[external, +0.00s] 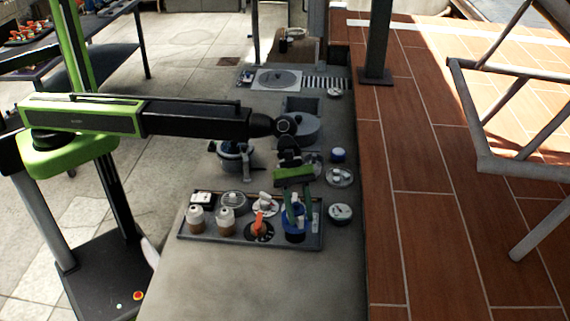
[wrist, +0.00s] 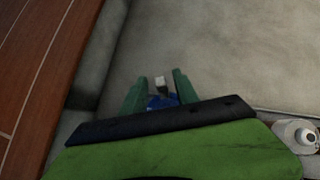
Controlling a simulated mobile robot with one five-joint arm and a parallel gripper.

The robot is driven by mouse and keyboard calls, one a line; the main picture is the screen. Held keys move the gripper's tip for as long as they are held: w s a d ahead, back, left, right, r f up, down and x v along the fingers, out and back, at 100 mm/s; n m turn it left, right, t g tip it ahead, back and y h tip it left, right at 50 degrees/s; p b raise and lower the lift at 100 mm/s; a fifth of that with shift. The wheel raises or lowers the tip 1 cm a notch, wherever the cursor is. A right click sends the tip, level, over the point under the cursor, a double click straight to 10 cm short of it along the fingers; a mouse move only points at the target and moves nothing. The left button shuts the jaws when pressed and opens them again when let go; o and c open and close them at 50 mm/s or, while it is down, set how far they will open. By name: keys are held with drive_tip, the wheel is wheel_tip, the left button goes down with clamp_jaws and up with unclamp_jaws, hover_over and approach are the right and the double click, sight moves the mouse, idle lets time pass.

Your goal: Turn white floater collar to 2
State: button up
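Two white-topped floaters with brown lower parts stand upright in the grey tray (external: 187,237), a left one (external: 195,217) and a right one (external: 225,218). I cannot tell which one the task means, and any collar marks are too small to read. A white floater top (wrist: 298,134) also shows at the right edge of the wrist view. My gripper (external: 295,214) points down at the right end of the tray, apart from both floaters. Its green fingers are spread on either side of a blue thing (external: 294,237). In the wrist view, my gripper (wrist: 159,82) partly hides that blue thing (wrist: 161,103).
An orange-handled part (external: 259,223) and a white fitting (external: 265,202) stand in the tray between the right floater and my gripper. A round white-topped item (external: 340,212) sits right of the tray. The grey surface (external: 265,285) in front of the tray is clear.

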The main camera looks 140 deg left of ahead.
drive_tip(key=shift+w+d+f, duration=0.25)
drive_tip(key=shift+w+f, duration=0.25)
clamp_jaws()
drive_tip(key=shift+s+d+m+g+h, duration=0.4)
drive_tip(key=shift+m+g+h, duration=0.3)
drive_tip(key=shift+m, duration=0.65)
drive_tip(key=shift+s+d+m+g+h, duration=0.4)
drive_tip(key=shift+m+g+h, duration=0.3)
drive_tip(key=shift+m, duration=0.6)
drive_tip(key=shift+s+d+m+g+h, duration=0.4)
drive_tip(key=shift+m+g+h, duration=0.3)
drive_tip(key=shift+m, duration=0.65)
